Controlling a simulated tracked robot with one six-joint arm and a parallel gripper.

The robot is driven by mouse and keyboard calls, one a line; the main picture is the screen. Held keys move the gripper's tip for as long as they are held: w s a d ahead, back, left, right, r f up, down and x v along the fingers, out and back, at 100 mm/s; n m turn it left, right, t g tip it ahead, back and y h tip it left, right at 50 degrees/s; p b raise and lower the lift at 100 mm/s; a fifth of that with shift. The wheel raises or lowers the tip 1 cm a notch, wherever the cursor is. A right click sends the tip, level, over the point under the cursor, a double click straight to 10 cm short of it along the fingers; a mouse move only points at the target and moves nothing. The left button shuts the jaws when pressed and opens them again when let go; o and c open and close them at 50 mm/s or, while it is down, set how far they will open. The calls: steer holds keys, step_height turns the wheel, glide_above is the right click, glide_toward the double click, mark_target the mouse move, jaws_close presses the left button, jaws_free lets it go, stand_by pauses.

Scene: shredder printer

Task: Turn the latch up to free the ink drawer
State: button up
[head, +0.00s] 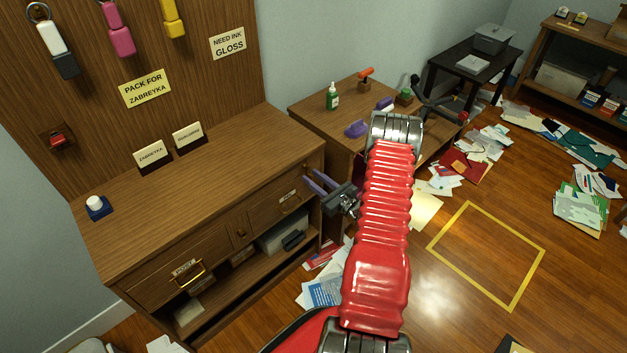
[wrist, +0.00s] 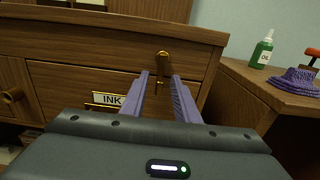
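The brass latch (wrist: 162,58) sits on the cabinet front at the upper right of the ink drawer. Its round top shows and its arm hangs down between my fingers. The wooden ink drawer (wrist: 75,78) is shut, with an INK label (wrist: 108,99) and a brass handle partly hidden by my gripper body. My gripper (wrist: 160,76) is open, with its two purple fingers on either side of the latch's lower part; I cannot tell if they touch it. In the head view my gripper (head: 313,178) is at the right end of the drawer (head: 270,211), and I cannot make out the latch.
The wooden cabinet (head: 215,165) has another labelled drawer (head: 180,270) at left and an open shelf below. A second desk (head: 310,110) at right holds a green bottle (head: 332,97) and purple items. Papers litter the floor, with clear floor inside the yellow square (head: 480,250).

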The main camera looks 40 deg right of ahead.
steer(key=shift+c, duration=0.5)
jaws_close()
steer(key=shift+a, duration=0.2)
steer(key=shift+d, duration=0.15)
